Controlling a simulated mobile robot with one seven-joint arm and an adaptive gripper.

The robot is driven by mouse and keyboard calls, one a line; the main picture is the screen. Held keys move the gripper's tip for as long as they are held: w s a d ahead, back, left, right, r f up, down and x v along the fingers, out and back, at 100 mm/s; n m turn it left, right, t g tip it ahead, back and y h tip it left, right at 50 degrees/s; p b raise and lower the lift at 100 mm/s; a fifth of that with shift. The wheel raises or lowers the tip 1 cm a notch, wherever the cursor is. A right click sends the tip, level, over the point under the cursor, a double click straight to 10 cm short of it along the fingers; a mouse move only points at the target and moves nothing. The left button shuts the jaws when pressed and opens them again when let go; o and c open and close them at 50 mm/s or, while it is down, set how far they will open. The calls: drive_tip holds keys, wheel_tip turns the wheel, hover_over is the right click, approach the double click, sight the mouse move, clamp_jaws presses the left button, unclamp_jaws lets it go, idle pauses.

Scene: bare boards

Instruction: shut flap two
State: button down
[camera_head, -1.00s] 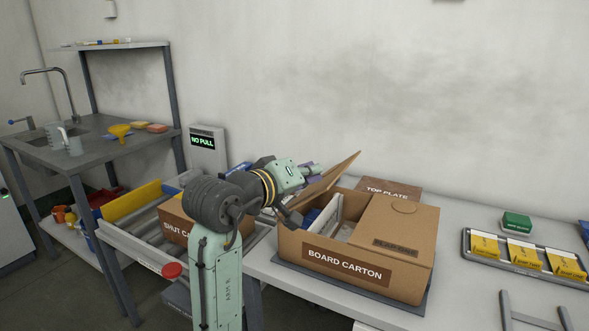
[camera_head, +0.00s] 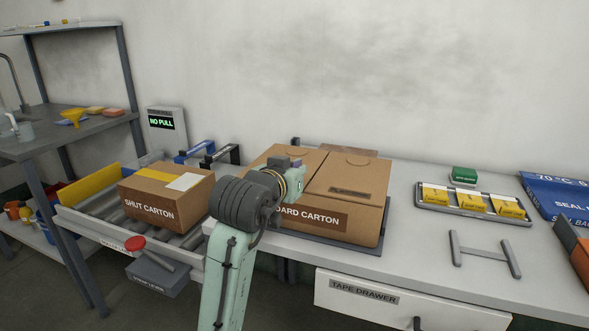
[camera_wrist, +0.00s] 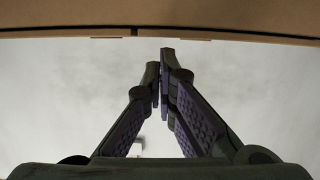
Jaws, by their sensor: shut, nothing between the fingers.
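The board carton (camera_head: 365,222) stands on the bench, partly hidden by my arm. Its right flap (camera_head: 352,178), with a dark label, lies flat. The left flap (camera_head: 285,158), which I take to be flap two, now looks down and about level with the right one; my arm hides its front part. My gripper (camera_wrist: 162,62) is shut and empty. In the wrist view its fingertips are just short of a brown cardboard edge (camera_wrist: 220,25). In the head view my wrist is over the carton's front left, and the fingertips are hard to make out.
A taped shut carton (camera_head: 165,200) sits on the rollers at the left. Two tape dispensers (camera_head: 218,155) stand behind it. A tray (camera_head: 470,205) of yellow packets and a grey H-shaped frame (camera_head: 485,254) lie at the right.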

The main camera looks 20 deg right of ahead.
drive_tip(key=shift+d+f, duration=0.1)
drive_tip(key=shift+f, duration=0.3)
idle(0.3)
